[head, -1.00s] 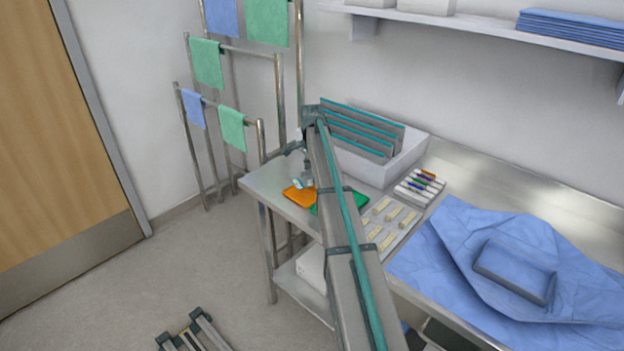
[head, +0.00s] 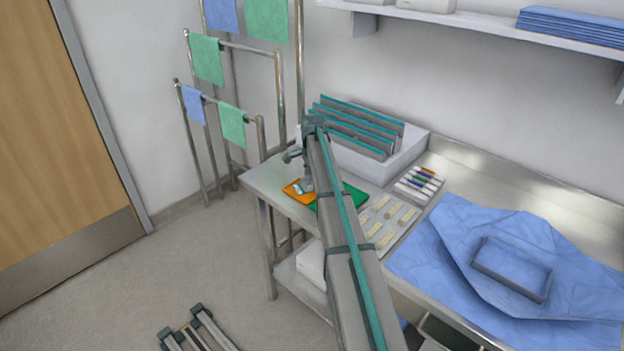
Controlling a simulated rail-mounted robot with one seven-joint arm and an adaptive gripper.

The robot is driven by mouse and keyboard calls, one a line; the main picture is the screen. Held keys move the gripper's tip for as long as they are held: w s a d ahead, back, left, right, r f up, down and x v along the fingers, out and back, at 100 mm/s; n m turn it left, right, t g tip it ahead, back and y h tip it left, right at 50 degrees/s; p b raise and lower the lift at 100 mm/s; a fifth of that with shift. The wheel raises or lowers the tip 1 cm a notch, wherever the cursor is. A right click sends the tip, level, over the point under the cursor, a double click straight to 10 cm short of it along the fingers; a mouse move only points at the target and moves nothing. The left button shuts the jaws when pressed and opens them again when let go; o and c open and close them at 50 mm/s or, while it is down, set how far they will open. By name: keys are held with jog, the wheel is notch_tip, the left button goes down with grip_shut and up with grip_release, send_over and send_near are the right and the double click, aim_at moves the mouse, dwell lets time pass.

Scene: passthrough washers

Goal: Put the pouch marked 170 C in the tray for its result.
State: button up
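An orange tray (head: 292,190) and a green tray (head: 354,200) lie side by side at the left end of the steel bench. Several small pale pouches (head: 388,237) lie in rows on a light board right of the green tray. Their markings are too small to read, so I cannot tell which is 170 C. My arm hides part of the green tray and the board.
A white bin with upright grey, teal-edged panels (head: 360,125) stands behind the trays. A blue wrap with a tray (head: 513,268) covers the bench at right. Towel rails (head: 262,140) stand behind the bench's left end.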

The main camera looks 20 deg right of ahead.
jog(key=shift+o, duration=0.3)
jog(key=shift+r, duration=0.1)
notch_tip(320, 180, up, 12)
jog(key=b, duration=0.2)
dwell(0.4)
jog(key=shift+r, duration=0.1)
